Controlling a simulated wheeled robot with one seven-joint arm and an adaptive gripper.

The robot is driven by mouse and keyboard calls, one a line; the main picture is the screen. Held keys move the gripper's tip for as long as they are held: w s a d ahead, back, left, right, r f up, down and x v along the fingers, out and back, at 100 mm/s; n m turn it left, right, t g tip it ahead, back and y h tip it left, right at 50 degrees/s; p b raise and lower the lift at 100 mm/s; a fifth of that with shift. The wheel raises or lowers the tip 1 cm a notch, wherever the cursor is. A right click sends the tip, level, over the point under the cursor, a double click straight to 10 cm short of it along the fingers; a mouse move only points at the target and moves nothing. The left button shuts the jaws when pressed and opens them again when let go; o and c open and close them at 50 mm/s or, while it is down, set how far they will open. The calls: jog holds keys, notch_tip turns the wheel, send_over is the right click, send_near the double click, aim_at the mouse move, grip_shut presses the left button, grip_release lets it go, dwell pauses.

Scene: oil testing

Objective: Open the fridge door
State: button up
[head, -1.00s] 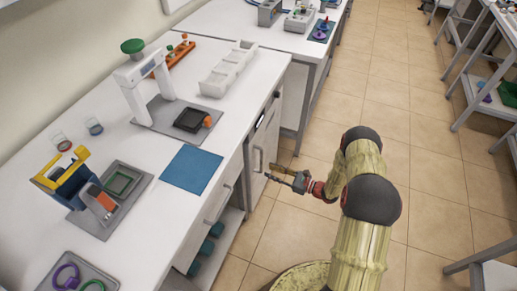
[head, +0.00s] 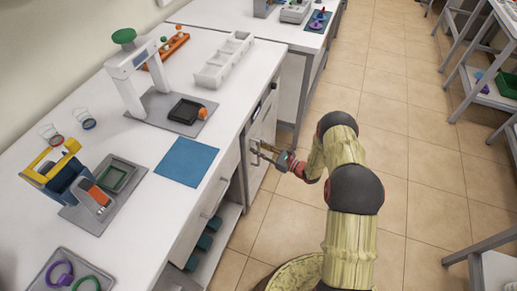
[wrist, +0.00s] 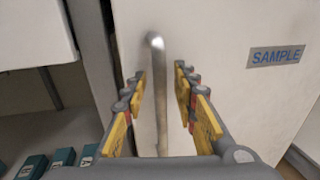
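The fridge is the white-fronted unit under the bench; its door (wrist: 225,30) bears a SAMPLE label (wrist: 276,57) in the wrist view. A vertical metal handle (wrist: 157,85) stands out from the door. In the head view the door (head: 262,137) looks closed. My gripper (wrist: 160,80) is open, with its yellow-padded fingers on either side of the handle. The handle lies between the fingers, and neither finger clearly touches it. In the head view my gripper (head: 262,153) is at the door front, and it partly hides the handle.
A drawer front (head: 212,195) and an open shelf with several teal boxes (head: 206,241) are left of the fridge. The bench top (head: 225,110) carries lab devices and trays above. The tiled floor (head: 385,140) to the right is clear.

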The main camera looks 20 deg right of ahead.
grip_shut()
dwell(0.9)
